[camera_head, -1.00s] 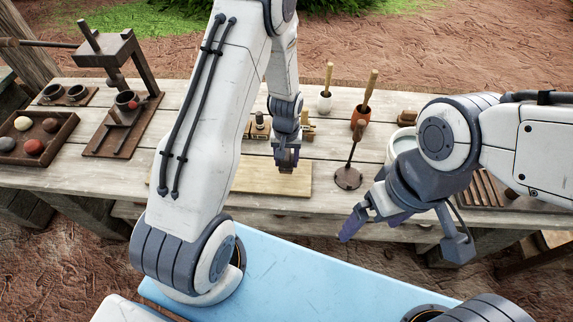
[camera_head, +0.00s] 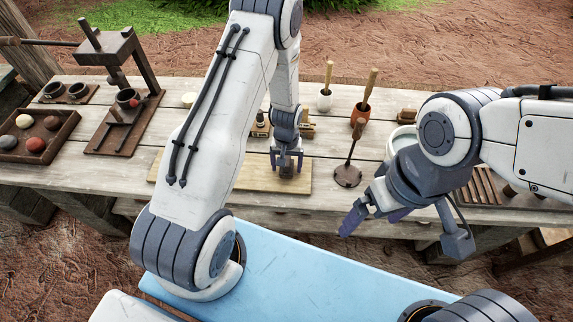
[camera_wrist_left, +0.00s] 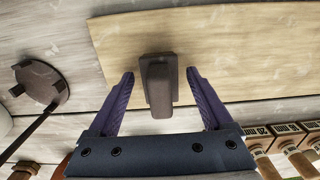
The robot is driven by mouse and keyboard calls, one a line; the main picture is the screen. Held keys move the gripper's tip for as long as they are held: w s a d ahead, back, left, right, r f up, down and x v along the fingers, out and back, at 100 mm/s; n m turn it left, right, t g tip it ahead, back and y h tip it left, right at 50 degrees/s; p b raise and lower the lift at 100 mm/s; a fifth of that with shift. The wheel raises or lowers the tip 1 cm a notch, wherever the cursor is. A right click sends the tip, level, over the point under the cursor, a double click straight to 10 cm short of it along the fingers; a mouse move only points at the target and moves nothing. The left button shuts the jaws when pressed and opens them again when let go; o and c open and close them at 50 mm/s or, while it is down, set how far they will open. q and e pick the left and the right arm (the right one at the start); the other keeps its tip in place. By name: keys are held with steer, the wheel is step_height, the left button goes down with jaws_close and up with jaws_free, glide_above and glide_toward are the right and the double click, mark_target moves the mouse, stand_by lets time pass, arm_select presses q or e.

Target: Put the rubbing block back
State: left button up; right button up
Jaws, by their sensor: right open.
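The rubbing block appears to be the small dark brown block (camera_wrist_left: 158,85) lying on the pale wooden board (camera_wrist_left: 240,50). The board also shows in the head view (camera_head: 250,178). My left gripper (camera_head: 287,158) is over the board, pointing down. In the left wrist view its two purple fingers (camera_wrist_left: 159,74) are open, one on each side of the block, with a gap on both sides. In the head view the block is mostly hidden by the fingers. My right gripper (camera_head: 370,222) is open and empty, in front of the table edge at the right.
Behind the board stand several wooden stamps (camera_head: 307,130). An upright tool on a round base (camera_head: 347,175) stands right of the board. A tray of balls (camera_head: 38,135) is at the left.

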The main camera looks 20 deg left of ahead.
arm_select(q)
steer(key=shift+r, duration=0.45)
step_height(320, 180, up, 11)
steer(key=shift+f+b, duration=0.1)
steer(key=shift+b, duration=1.05)
steer(key=s+d+r+m, duration=0.5)
steer(key=s+d+r, duration=0.4)
steer(key=d+r, duration=0.2)
steer(key=s+d+r+m, duration=0.1)
steer(key=s+r+m, duration=0.1)
steer(key=s, duration=0.5)
steer(key=s+d+r+m+h, duration=0.1)
steer(key=s+d+r+m, duration=0.1)
steer(key=s, duration=0.5)
steer(key=shift+s+r+m, duration=0.3)
steer(key=shift+r+m, duration=0.2)
steer(key=shift+m, duration=0.3)
